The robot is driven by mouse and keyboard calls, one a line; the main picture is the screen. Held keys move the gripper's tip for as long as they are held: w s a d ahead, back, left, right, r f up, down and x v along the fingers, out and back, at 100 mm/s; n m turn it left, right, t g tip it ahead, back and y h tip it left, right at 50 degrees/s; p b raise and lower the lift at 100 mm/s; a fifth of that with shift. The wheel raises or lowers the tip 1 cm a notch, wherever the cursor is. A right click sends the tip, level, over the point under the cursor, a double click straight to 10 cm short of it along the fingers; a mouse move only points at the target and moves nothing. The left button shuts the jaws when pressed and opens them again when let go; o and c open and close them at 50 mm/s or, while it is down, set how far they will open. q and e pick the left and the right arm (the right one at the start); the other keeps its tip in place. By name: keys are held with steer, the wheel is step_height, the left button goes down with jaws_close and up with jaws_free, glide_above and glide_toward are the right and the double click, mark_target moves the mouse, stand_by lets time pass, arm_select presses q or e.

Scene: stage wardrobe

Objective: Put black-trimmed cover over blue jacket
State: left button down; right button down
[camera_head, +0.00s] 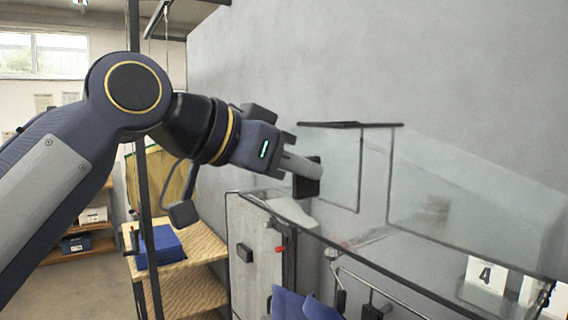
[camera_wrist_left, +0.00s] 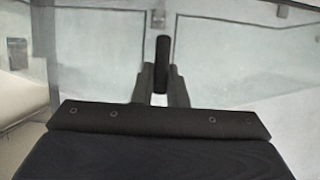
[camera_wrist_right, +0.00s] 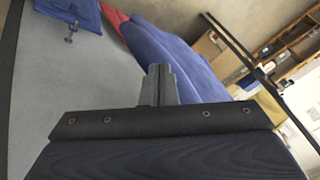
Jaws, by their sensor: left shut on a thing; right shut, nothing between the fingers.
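The black-trimmed cover (camera_head: 470,192) is a large clear sheet with dark edges at the right of the head view. My left gripper (camera_head: 303,174) is shut on a black tab at the cover's left side. In the left wrist view the tab (camera_wrist_left: 162,55) stands upright between the fingertips. The blue jacket (camera_head: 302,306) shows only in part at the bottom of the head view, below the cover. In the right wrist view, blue cloth (camera_wrist_right: 175,55) with a red part lies beyond my right gripper (camera_wrist_right: 158,84). That gripper is shut and empty.
A wooden table (camera_head: 195,246) with a folded blue cloth (camera_head: 160,247) stands left of a grey panel (camera_head: 258,255). A dark upright post (camera_head: 140,200) rises behind my left arm. A number card (camera_head: 486,274) reads 4. A grey wall backs the cover.

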arm_select(q)
steer(key=shift+f+b, duration=0.45)
steer(key=shift+f, duration=5.45)
step_height(320, 180, down, 20)
steer(key=b, duration=1.7)
steer(key=shift+r+b, duration=0.25)
steer(key=shift+b, duration=0.15)
steer(key=c, duration=1.4)
jaws_free()
steer(key=shift+o, duration=0.2)
